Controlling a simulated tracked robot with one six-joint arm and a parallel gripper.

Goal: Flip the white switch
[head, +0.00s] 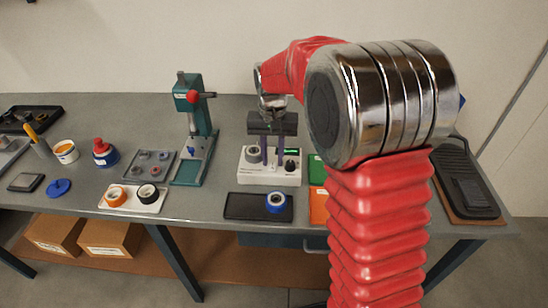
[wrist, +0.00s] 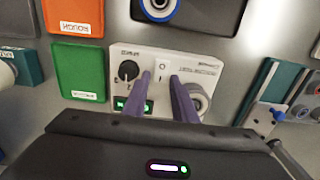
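A white tester box (head: 270,174) stands on the grey bench below my gripper in the head view. In the wrist view, the box (wrist: 208,50) carries a white rocker switch (wrist: 162,66) on its top panel, between a black knob (wrist: 128,71) and a round grey part (wrist: 196,98). My gripper (wrist: 161,78) points down at the box. Its two purple fingers are apart with nothing held between them. The switch shows just beyond and between the fingertips. I cannot tell whether they touch the panel. A lit green display (wrist: 133,105) is partly hidden by a finger.
A teal press (head: 193,140) stands left of the box. A black tray (head: 240,206) with a blue-rimmed roll (head: 276,203) lies in front. Green (wrist: 79,70) and orange (wrist: 75,15) pads lie beside the box. A black mat (head: 466,185) is at far right.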

